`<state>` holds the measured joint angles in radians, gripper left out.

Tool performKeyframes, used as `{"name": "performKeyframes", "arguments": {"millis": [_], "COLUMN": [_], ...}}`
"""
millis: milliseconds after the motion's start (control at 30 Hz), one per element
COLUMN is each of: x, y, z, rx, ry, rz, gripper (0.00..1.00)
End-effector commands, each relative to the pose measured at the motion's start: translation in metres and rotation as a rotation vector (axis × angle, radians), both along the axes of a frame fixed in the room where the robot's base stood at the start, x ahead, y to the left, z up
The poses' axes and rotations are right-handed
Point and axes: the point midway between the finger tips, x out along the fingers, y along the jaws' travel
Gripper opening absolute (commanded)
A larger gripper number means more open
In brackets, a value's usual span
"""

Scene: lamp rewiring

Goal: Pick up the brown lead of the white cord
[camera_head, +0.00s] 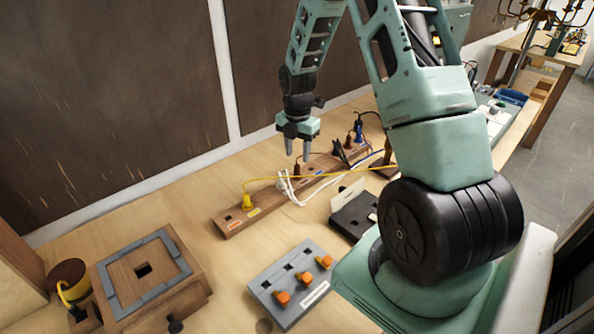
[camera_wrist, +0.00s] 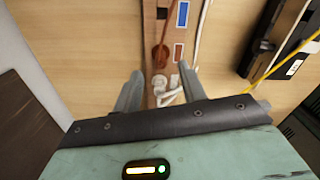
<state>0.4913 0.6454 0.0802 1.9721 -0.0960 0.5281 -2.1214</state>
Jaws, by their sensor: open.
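My gripper (camera_head: 298,155) is open and points down over the wooden strip (camera_head: 235,221). The brown lead (camera_head: 297,168) shows just under the fingertips in the head view, standing at the strip. In the wrist view the brown lead (camera_wrist: 160,56) lies ahead of the gap between the fingers of my gripper (camera_wrist: 160,84), beside a brown label (camera_wrist: 178,53). I see no contact between them. The white cord (camera_head: 294,193) is looped beside the strip, and white cord (camera_wrist: 171,92) also shows between the fingers in the wrist view.
A blue plug (camera_head: 358,132) is at the far end. A black box (camera_head: 353,216), a grey block with orange knobs (camera_head: 272,278) and a wooden box (camera_head: 185,292) stand nearer.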

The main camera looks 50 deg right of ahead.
Motion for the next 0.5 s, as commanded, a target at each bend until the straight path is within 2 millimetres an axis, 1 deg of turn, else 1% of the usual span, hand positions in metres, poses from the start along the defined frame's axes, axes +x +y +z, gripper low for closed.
{"name": "performKeyframes", "arguments": {"millis": [233,500], "x": [-0.001,-0.002], "y": [0.002,0.004], "z": [-0.015,-0.05], "rx": [0.001,0.002], "ry": [0.003,0.002], "rz": [-0.001,0.0], "gripper": [0.41,0.41]}}
